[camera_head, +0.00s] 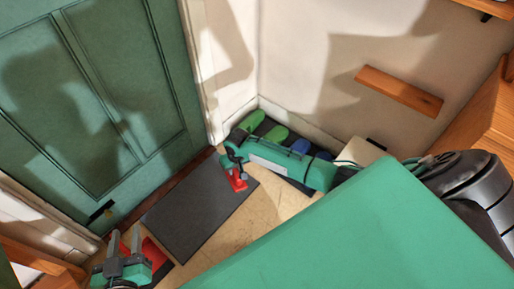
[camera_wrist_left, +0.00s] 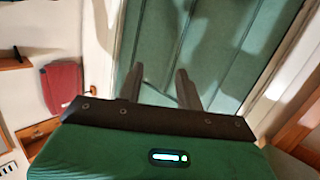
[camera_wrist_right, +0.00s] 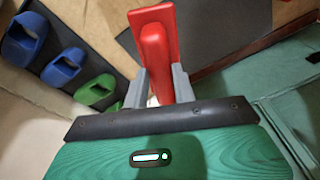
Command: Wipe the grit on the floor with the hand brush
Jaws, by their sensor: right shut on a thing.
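The red hand brush (camera_head: 238,183) is at the right edge of the dark mat in the head view. My right gripper (camera_head: 232,162) is shut on its handle. In the right wrist view the brush (camera_wrist_right: 156,42) sticks out between the fingers (camera_wrist_right: 160,85). Whether its bristles touch the floor I cannot tell. My left gripper (camera_head: 125,240) is low at the left in the head view; its fingers (camera_wrist_left: 160,82) stand apart with nothing between them. I cannot make out the grit on the floor (camera_head: 262,212); my own body hides part of the floor.
A dark mat (camera_head: 195,212) lies before the green door (camera_head: 90,100). A dark tray (camera_head: 313,188) with green shoes (camera_head: 277,133) and blue shoes (camera_head: 300,147) stands by the wall. A red object (camera_head: 157,254) is partly hidden behind my left gripper. A red bag (camera_wrist_left: 62,86) shows in the left wrist view.

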